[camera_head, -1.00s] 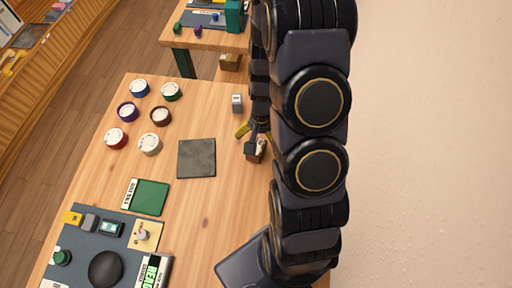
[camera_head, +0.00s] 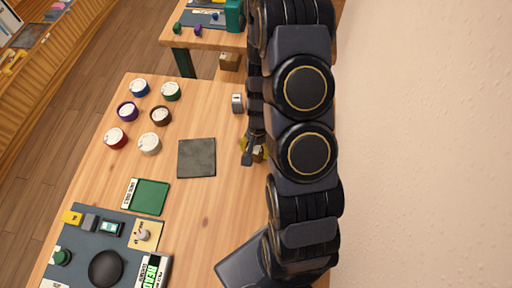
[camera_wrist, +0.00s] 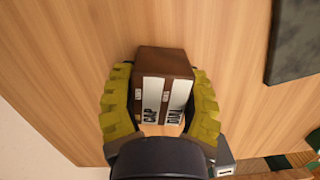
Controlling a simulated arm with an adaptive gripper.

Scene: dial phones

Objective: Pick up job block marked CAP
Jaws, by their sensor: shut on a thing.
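A brown block (camera_wrist: 165,62) with two white label strips, reading CAP and DIAL, is in the middle of the wrist view. My gripper (camera_wrist: 163,98) has its yellow fingers on the left and right sides of it, closed on it. The CAP strip is on the left and the DIAL strip on the right. I cannot tell whether the block is off the table. In the head view my gripper (camera_head: 256,150) is at the table's right side, and my arm hides most of the block.
A small grey block (camera_head: 237,103) stands above my gripper. A dark square pad (camera_head: 197,158) lies to the left, with several round dials beyond it. A green mat (camera_head: 151,197) and a dark work mat (camera_head: 77,238) lie lower left. Bare wood lies below the pad.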

